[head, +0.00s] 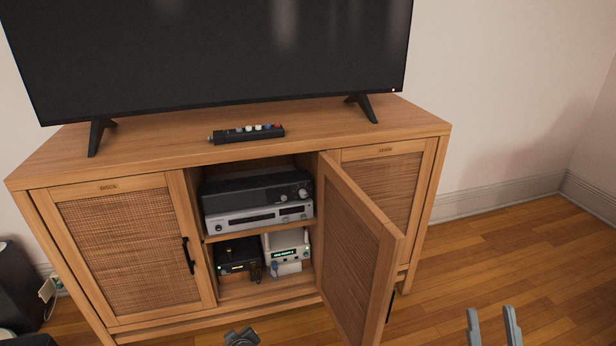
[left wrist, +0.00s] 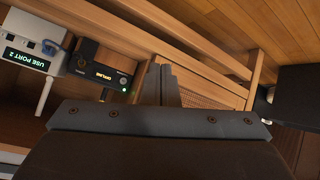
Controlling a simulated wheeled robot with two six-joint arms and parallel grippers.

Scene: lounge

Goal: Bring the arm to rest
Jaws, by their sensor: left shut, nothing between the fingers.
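My left gripper (left wrist: 161,86) is shut and empty in the left wrist view. Its two fingers lie together, in front of the media cabinet's woven door panel and wooden frame. In the head view, a small grey part at the bottom edge seems to be part of my left arm or gripper; its fingers cannot be made out there. My right gripper (head: 492,326) is at the bottom right of the head view, over the wooden floor. Its two grey fingers stand apart with nothing between them.
The wooden cabinet (head: 330,133) has its middle door (head: 362,262) swung open outward. Inside are a black box (head: 239,255) and a white box (head: 287,243), with a silver player (head: 258,217) above. The floor right (head: 530,250) is clear.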

